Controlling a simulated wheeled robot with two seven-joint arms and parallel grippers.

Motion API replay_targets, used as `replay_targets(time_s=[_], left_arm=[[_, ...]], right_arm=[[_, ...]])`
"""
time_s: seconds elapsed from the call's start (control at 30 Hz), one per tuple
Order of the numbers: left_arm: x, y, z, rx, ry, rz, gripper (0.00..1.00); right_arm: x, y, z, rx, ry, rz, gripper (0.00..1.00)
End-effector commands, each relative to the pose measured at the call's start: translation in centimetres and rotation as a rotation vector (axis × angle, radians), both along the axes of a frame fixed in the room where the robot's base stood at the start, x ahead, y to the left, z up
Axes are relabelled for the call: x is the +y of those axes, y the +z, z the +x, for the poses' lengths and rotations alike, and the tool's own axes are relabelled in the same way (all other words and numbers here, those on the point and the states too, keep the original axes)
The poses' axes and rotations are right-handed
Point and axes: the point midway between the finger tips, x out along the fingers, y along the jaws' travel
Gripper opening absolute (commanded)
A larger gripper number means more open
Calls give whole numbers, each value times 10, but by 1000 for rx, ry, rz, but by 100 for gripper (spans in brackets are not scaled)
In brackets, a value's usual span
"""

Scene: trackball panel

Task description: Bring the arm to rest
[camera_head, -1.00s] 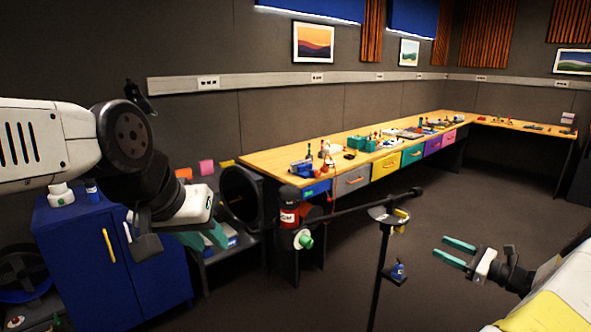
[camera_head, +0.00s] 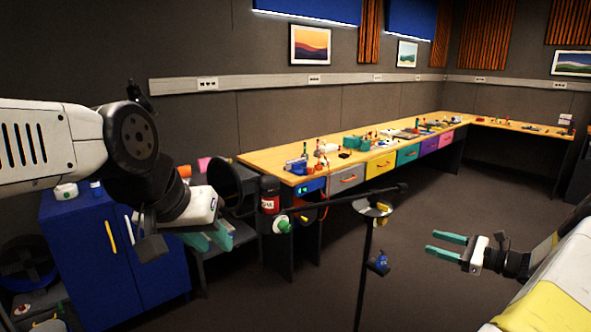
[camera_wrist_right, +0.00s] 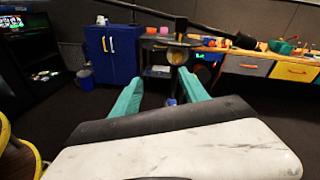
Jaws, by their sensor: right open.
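My right gripper (camera_head: 440,245) is at the lower right of the head view, its two teal fingers apart and empty, held over open floor. In the right wrist view its fingers (camera_wrist_right: 160,92) are spread with nothing held between them. My left gripper (camera_head: 208,238) is at the left of the head view, in front of the blue cabinet and a low shelf. Its teal fingers point down and right, partly hidden by its own wrist, and their gap is unclear. No trackball panel can be made out.
A thin stand (camera_head: 365,265) with a dark boom (camera_head: 350,197) rises between my grippers. The blue cabinet (camera_head: 80,245) stands at the left. A long wooden bench (camera_head: 270,160) with coloured drawers runs along the back wall. The floor (camera_head: 440,205) right of the stand is clear.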

Motion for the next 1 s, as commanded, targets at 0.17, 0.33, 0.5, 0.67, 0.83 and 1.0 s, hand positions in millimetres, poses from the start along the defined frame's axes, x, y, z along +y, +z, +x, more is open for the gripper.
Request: replay_targets(time_s=[0.17,0.33,0.5,0.67,0.83,1.0], left_arm=[[0,0,0,0,0,0,31],[0,0,0,0,0,0,31],[0,0,0,0,0,0,31],[0,0,0,0,0,0,31],[0,0,0,0,0,0,31],[0,0,0,0,0,0,31]], right_arm=[[38,25,3,2,102,-107,52],[84,55,-1,-3,229,-257,52],[150,97,-21,-37,417,-492,52],[210,138,-62,-109,613,-772,52],[255,174,-117,-229,789,-1063,52],[282,201,-175,-389,927,-1343,52]])
